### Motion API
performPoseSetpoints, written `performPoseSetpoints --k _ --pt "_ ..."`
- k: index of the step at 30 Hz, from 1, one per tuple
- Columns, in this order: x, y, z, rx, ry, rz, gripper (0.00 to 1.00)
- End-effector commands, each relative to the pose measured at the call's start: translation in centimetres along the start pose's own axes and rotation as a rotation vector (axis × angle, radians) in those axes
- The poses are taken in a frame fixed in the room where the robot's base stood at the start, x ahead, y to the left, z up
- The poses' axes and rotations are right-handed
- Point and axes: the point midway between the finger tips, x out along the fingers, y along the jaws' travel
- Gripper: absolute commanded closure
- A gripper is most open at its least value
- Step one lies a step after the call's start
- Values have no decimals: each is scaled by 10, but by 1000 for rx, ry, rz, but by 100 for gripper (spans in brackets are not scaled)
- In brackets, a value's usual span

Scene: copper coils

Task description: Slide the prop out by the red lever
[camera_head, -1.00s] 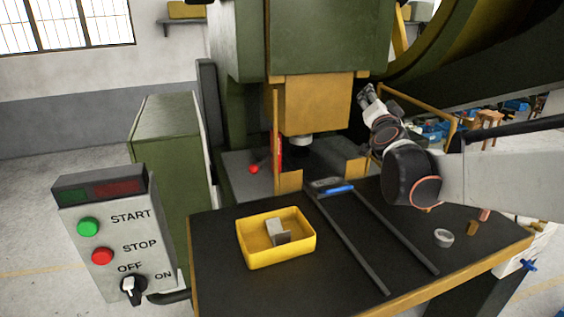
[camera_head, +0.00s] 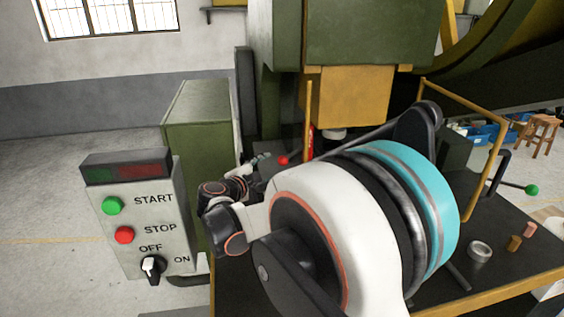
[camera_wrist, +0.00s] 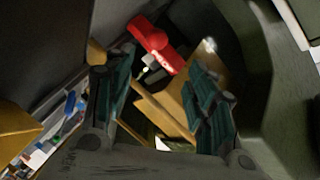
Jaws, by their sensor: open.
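The red lever's round knob (camera_head: 283,160) shows under the press in the head view, at the left side of the ram. The upright red prop (camera_head: 309,140) stands just right of it, partly hidden by my arm. My gripper (camera_head: 262,159) is left of the knob, close to it and apparently apart from it.
My arm covers most of the table and the press opening. A control box (camera_head: 140,215) stands at the left, beside a green cabinet (camera_head: 200,130). A grey ring (camera_head: 479,250) lies on the table's right. A green-knobbed lever (camera_head: 531,189) sticks out at the right.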

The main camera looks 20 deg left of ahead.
Motion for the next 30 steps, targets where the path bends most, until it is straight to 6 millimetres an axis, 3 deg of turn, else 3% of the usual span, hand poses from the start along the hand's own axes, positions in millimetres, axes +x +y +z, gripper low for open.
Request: performPoseSetpoints --k 4,8,21,30 --pt "2 6 8 2 -3 18 49" --pt "17 7 8 2 -1 19 49" --pt "101 9 8 2 -1 17 49" --pt "132 8 8 2 -2 15 49"
